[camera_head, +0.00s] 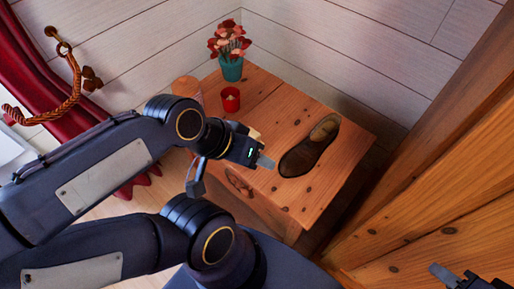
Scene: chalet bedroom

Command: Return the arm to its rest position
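My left arm comes in from the left, and its gripper (258,161) hangs in front of the wooden nightstand (290,205), left of a brown shoe (298,160). I see no object held in it, but its fingers are seen at an angle that does not show how far apart they are. My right gripper (456,277) shows at the bottom right corner, in front of wooden boards and cut off by the frame edge. Only its tip end is visible, and its opening is unclear.
On the nightstand stand a teal pot (231,69) with red flowers and a red cup (231,99). A small pale thing (254,133) is partly behind my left gripper. A wooden panel (430,170) rises at right. A red curtain (40,75) hangs at left.

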